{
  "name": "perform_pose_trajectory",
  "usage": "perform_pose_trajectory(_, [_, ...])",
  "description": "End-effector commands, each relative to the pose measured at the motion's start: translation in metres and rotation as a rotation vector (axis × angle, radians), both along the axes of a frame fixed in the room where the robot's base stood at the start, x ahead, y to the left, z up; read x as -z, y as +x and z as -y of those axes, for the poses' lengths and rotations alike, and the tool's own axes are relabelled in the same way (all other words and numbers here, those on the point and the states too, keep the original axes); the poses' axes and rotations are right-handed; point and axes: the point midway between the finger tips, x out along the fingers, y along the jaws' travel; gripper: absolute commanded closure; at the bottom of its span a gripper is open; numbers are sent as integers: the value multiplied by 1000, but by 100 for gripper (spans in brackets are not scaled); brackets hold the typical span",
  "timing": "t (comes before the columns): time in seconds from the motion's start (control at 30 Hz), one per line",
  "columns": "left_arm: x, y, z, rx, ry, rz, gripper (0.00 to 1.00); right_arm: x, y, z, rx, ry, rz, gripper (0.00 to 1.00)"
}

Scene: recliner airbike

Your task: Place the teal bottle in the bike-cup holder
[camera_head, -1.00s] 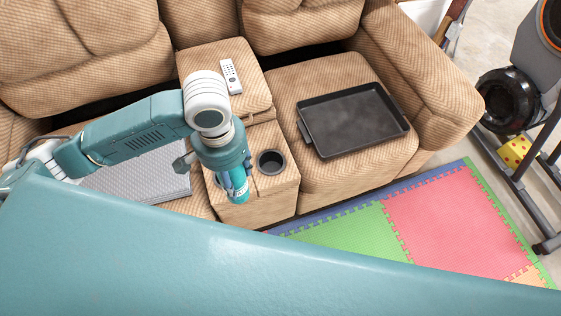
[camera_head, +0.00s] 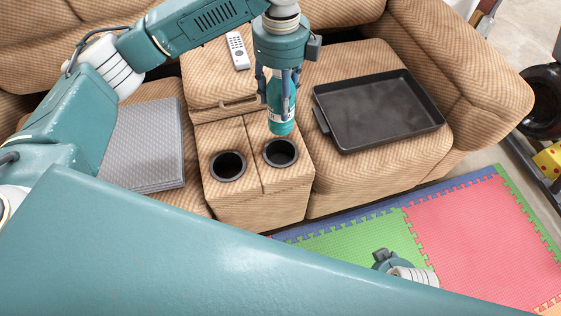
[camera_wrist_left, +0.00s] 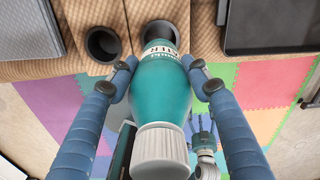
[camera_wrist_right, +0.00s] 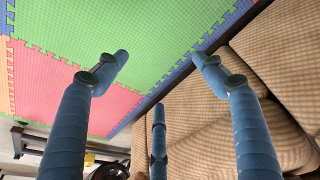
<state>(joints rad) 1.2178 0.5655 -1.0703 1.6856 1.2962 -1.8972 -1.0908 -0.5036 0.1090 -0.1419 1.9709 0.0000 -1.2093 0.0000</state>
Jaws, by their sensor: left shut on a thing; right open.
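My left gripper (camera_head: 281,85) is shut on the teal bottle (camera_head: 281,117), which hangs nearly upright just behind the right of two round cup holders (camera_head: 281,152) in the tan recliner's console. The left cup holder (camera_head: 228,165) looks empty, and so does the right one. In the left wrist view the fingers (camera_wrist_left: 165,75) are around the bottle (camera_wrist_left: 165,97), its pale ribbed cap towards the camera. My right gripper (camera_wrist_right: 160,60) is open and empty in the right wrist view, over the foam mat beside the sofa. No cup holder on the bike shows.
A black tray (camera_head: 345,141) lies on the right seat and a grey folded mat (camera_head: 145,145) on the left seat. A remote (camera_head: 237,50) lies behind the holders. Part of the bike (camera_head: 530,160) shows at the right edge. The coloured floor mat (camera_head: 470,230) is mostly clear.

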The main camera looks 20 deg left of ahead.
Motion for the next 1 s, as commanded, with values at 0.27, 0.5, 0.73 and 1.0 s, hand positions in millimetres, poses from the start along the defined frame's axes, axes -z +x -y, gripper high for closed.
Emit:
perform_pose_trajectory(0.27, [72, -1, -1, 2, 2, -5, 88, -56, 3, 1, 4, 3, 36, 31])
perform_pose_trajectory(0.5, [124, -1, 0, 2, 1, -2, 88, -103, -7, 3, 8, 2, 59, 31])
perform_pose_trajectory(0.73, [140, 0, 0, 2, 0, 0, 88, -115, -12, 4, 9, 2, 62, 31])
perform_pose_trajectory(1.0, [183, -1, -1, 1, 1, -3, 88, -101, -12, 4, 9, 2, 62, 31])
